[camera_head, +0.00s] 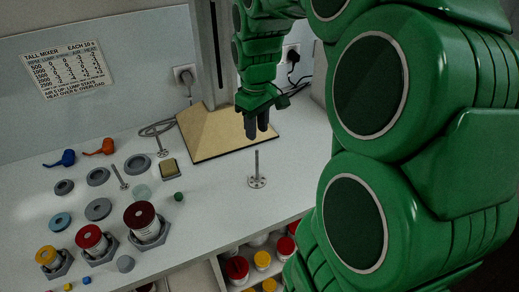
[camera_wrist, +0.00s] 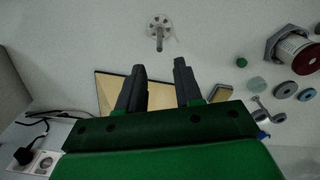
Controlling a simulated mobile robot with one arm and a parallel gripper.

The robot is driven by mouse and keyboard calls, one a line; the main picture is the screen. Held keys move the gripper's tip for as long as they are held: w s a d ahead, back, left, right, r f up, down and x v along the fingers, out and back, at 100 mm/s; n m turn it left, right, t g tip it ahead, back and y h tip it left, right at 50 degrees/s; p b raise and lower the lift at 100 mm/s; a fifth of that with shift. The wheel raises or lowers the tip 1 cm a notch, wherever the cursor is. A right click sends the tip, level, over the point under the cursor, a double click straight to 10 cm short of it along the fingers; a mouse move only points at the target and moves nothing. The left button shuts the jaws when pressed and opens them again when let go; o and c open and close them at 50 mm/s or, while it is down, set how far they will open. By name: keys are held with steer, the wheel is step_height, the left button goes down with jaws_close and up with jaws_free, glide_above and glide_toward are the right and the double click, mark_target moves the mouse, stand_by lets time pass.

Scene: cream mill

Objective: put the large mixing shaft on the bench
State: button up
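The large mixing shaft (camera_head: 257,182), a grey metal rod on a round holed disc, stands upright on the white bench (camera_head: 215,225), right of the middle. It also shows in the wrist view (camera_wrist: 160,38), ahead of and apart from my fingertips. My gripper (camera_head: 257,133) hangs above the bench, behind the shaft and near the wooden board. In the wrist view its two dark fingers (camera_wrist: 159,78) are apart with nothing between them.
Two smaller shafts (camera_head: 122,182) (camera_head: 161,145) stand left. A tan board (camera_head: 215,130) with a column is behind. Red jars (camera_head: 143,217), grey lids (camera_head: 98,209) and small blocks crowd the left. Shelves with jars (camera_head: 237,268) lie below the front edge. The bench around the large shaft is clear.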

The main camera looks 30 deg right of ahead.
steer(key=s+a+m, duration=0.1)
steer(key=s+a, duration=0.2)
steer(key=s, duration=0.5)
steer(key=s+a+f+m+g, duration=0.1)
steer(key=s+a, duration=0.2)
steer(key=s, duration=0.6)
steer(key=s+a+f+m, duration=0.1)
steer(key=s+a+m, duration=0.1)
steer(key=s, duration=0.6)
steer(key=shift+s+a+g, duration=0.3)
steer(key=shift+a, duration=0.55)
steer(key=shift+o, duration=0.5)
steer(key=shift+s+a+f, duration=0.1)
steer(key=shift+s+f, duration=0.1)
steer(key=shift+s, duration=0.2)
steer(key=m+t, duration=0.2)
steer(key=m, duration=0.3)
glide_above(257, 151)
steer(key=shift+w+f, duration=0.15)
steer(key=shift+f, duration=4.15)
jaws_close()
